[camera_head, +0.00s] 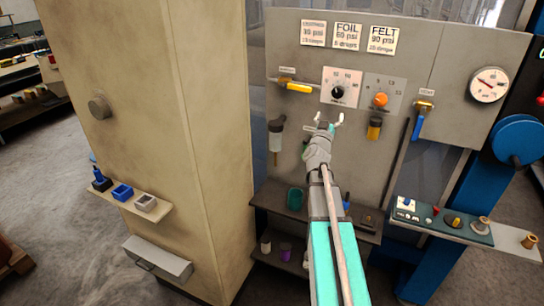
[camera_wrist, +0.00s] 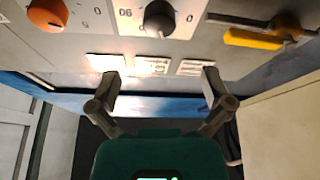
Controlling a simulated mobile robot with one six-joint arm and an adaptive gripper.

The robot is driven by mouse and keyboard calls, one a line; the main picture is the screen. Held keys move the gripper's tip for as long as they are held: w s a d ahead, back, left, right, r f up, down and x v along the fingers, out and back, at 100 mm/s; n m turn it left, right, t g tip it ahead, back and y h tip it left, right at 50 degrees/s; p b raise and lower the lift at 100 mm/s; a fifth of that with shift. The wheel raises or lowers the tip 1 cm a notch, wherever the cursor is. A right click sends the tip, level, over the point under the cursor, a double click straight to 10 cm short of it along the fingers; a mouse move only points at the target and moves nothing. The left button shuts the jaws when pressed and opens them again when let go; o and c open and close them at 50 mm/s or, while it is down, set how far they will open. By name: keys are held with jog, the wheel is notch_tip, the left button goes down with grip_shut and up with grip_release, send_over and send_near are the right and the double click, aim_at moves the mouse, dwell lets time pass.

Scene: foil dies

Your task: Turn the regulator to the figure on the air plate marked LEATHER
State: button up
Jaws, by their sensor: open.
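The black regulator knob (camera_head: 338,92) sits on a white dial plate on the grey panel. It also shows upside down at the top of the wrist view (camera_wrist: 159,19); its setting is hard to read. Three air plates hang above: the left plate (camera_head: 313,33) has a heading too small to read surely and a figure like 30 psi. The middle plate (camera_head: 347,35) reads FOIL, 60 psi; the right plate (camera_head: 384,40) reads FELT, 90 psi. My gripper (camera_head: 329,122) is open and empty, appearing just below the knob in the head view, apart from it.
An orange knob (camera_head: 380,99) on its own dial is right of the regulator. Yellow-handled (camera_head: 298,86) and blue-handled (camera_head: 417,127) valves flank them. A gauge (camera_head: 488,84) is at right. A shelf (camera_head: 296,205) juts out below.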

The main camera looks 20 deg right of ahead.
jog(key=w+a+f+n+y, duration=0.1)
jog(key=a+f+n+y, duration=0.1)
jog(key=a+f+y, duration=0.2)
jog(key=w+a+f+n+y, duration=0.1)
jog(key=a+f+y, duration=0.3)
jog(key=a, duration=0.6)
jog(key=w+a+f+n+y, duration=0.1)
jog(key=a+f+n+y, duration=0.2)
jog(key=a, duration=0.4)
jog(key=shift+w+f+n+y+b, duration=0.45)
jog(key=shift+f+y, duration=0.2)
jog(key=shift+y, duration=0.55)
